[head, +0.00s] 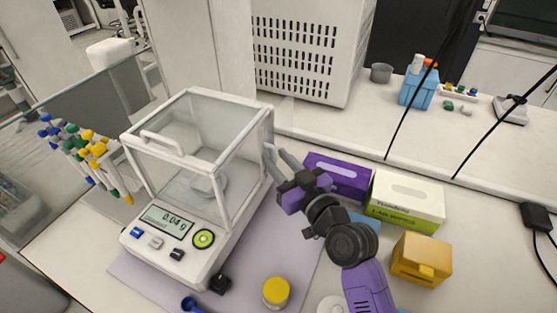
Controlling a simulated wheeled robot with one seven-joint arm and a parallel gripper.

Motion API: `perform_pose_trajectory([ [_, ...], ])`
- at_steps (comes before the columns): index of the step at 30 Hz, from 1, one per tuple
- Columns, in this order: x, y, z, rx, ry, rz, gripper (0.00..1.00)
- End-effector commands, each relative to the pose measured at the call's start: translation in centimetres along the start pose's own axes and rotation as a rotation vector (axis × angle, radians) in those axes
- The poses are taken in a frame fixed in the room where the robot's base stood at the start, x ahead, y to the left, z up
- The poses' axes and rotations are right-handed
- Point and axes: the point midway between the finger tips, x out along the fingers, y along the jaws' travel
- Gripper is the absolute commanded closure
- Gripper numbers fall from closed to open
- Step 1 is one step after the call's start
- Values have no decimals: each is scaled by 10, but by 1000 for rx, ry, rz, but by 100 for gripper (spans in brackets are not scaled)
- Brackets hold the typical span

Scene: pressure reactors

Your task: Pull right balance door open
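The balance (167,248) stands on the bench at left centre, a white base with a glass draft shield and a display reading about 0.04 g. Its right door (243,172) is the glass panel on the right side; it looks closed. My gripper (275,151) is at the rear right edge of this side, with its fingers pointing up-left toward the frame. The two grey fingers show apart, with a gap between them. A door handle is not clearly visible there, and I cannot tell whether the fingers touch the door. The weighing pan (208,184) shows through the glass.
A purple box (340,176), a green-and-white box (405,200) and a yellow box (421,259) stand right of my arm. A yellow-capped jar (276,292) is in front. A rack of coloured pipettes (85,150) is left. A large white vented unit (310,45) stands behind.

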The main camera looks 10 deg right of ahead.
Motion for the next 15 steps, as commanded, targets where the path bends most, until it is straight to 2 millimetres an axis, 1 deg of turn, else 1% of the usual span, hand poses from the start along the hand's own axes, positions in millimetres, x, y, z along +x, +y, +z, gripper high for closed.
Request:
perform_pose_trajectory([
  [5, 0, 0, -1, 0, 1, -1, 70],
  [8, 0, -1, -8, -2, 2, -2, 70],
  [11, 0, -1, -22, -2, 4, -2, 70],
  [14, 0, -1, -42, -4, 5, -2, 70],
  [15, 1, -1, -51, -5, 6, -3, 70],
])
